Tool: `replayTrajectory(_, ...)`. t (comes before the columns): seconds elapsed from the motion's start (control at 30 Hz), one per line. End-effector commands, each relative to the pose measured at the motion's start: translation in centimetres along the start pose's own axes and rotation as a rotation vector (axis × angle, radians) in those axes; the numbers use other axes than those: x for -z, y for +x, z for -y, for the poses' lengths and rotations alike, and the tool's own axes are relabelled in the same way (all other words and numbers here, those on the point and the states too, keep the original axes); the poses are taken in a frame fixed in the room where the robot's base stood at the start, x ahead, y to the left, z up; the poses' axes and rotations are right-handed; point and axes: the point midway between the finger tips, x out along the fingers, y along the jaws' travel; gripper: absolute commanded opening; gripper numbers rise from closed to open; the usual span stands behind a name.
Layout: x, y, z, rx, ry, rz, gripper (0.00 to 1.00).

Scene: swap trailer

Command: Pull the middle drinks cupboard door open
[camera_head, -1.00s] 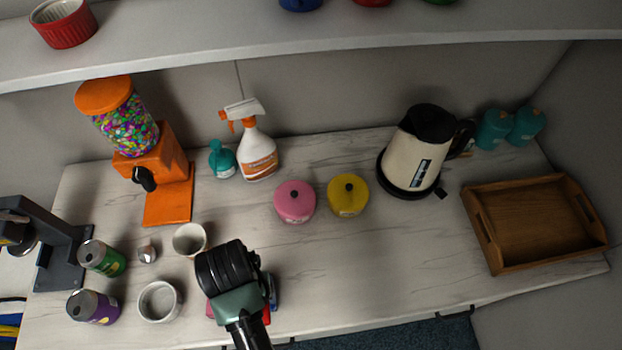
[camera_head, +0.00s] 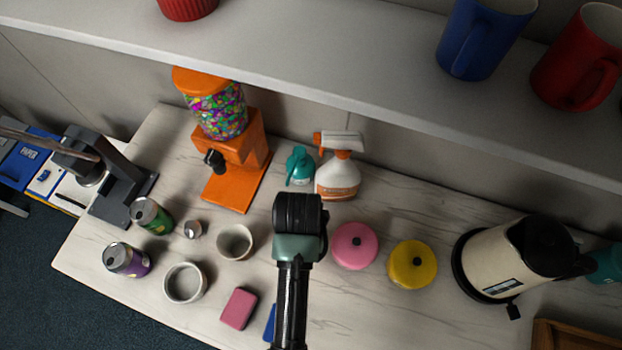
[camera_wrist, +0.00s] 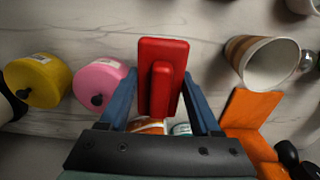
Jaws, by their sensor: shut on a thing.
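The drinks cupboard doors do not show in either current view. In the wrist view my gripper (camera_wrist: 160,98) has its two blue fingers on either side of a red block (camera_wrist: 174,52) with a raised ridge, and is shut on it. In the head view my gripper (camera_head: 299,215) is seen from above over the middle of the counter. Its fingers and the red block are hidden there beneath the wrist.
The marble-pattern counter (camera_head: 340,300) holds a candy dispenser (camera_head: 236,150), spray bottle (camera_head: 339,175), pink pot (camera_head: 354,246), yellow pot (camera_head: 412,264), kettle (camera_head: 505,260), cups, cans and a pink block (camera_head: 239,308). A shelf (camera_head: 330,70) with mugs overhangs the back.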

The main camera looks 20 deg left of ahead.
Motion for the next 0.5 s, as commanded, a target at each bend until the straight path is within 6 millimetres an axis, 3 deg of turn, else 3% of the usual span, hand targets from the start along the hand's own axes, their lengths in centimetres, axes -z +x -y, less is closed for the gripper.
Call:
replayTrajectory(0.1,-0.1,2.2,0.0,-0.001,0.0,0.005,0.12)
replayTrajectory(0.5,-0.1,7.0,0.0,0.0,0.0,0.003,0.12)
